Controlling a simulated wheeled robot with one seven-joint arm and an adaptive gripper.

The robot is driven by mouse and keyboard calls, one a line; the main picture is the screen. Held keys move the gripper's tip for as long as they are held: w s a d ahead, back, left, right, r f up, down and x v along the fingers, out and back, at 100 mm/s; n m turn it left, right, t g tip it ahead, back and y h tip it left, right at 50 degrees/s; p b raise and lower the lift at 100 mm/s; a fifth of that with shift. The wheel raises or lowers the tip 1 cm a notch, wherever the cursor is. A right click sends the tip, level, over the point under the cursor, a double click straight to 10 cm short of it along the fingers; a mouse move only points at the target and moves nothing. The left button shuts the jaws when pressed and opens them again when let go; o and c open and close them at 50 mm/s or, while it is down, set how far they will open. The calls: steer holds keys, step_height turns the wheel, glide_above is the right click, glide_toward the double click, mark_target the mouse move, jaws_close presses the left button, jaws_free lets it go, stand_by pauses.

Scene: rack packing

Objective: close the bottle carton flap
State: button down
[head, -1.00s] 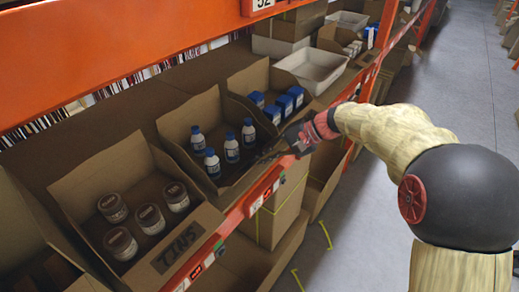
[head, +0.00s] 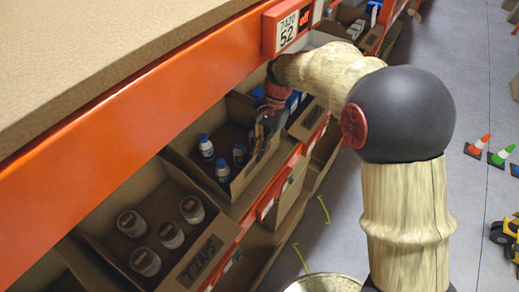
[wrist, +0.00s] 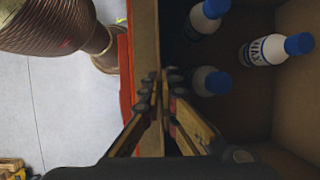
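The bottle carton (head: 188,164) is an open brown box on the shelf, holding white bottles with blue caps (head: 222,170). The wrist view shows a bottle labelled "MAX" (wrist: 265,50) inside it. My gripper (head: 262,142) is at the carton's front right side, above its front edge. In the wrist view, my gripper (wrist: 161,78) has its fingertips close together over the brown front board (wrist: 145,35). I cannot tell whether the tips touch or pinch the board. My gripper and arm hide part of the flap, and its exact angle is unclear.
The tins carton (head: 180,255) stands to the left with several tins. An orange shelf beam (head: 150,125) and a cardboard top (head: 90,60) hang above.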

steer(key=shift+a+f+h, duration=0.1)
steer(key=shift+a+h, duration=0.05)
steer(key=shift+h, duration=0.15)
stand_by(0.4)
steer(key=c, duration=2.3)
jaws_free()
steer(key=shift+w+a, duration=0.1)
steer(key=shift+c, duration=0.2)
steer(key=shift+r, duration=0.2)
steer(key=w+d, duration=0.7)
steer(key=w, duration=0.3)
steer(key=shift+d+r, duration=0.2)
steer(key=shift+r, duration=0.2)
steer(key=shift+w, duration=0.1)
